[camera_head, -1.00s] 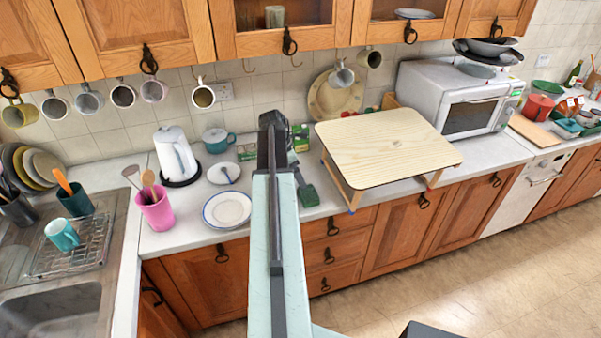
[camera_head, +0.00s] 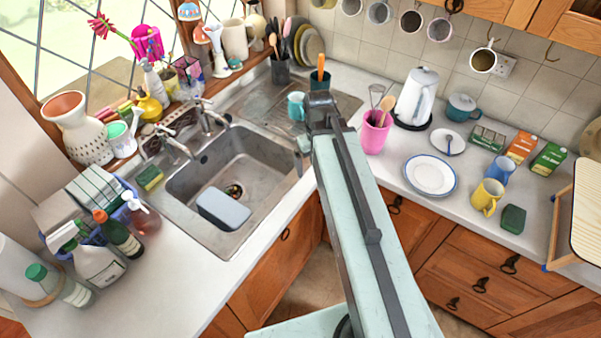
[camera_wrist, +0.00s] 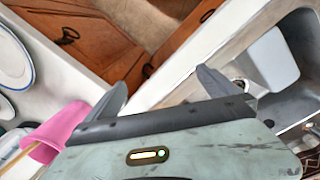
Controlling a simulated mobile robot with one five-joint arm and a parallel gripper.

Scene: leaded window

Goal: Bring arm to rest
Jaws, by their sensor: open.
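My gripper shows in the wrist view (camera_wrist: 163,86) with its two grey fingers spread apart and nothing between them. Below the fingers in that view are the counter edge, wooden cabinet fronts and part of the sink. In the head view my pale green arm reaches forward from the bottom, over the counter corner between the sink (camera_head: 238,175) and the pink utensil cup (camera_head: 374,138). The arm's far end hides the fingers there, so their exact height above the counter cannot be told.
A teal cup (camera_head: 296,106) stands on the drainer near the arm's far end. A white kettle (camera_head: 417,97), plate (camera_head: 430,175), yellow mug (camera_head: 487,197) and blue mug (camera_head: 500,171) stand to the right. Bottles (camera_head: 119,235) crowd the left counter. Open floor (camera_head: 315,275) lies below the corner.

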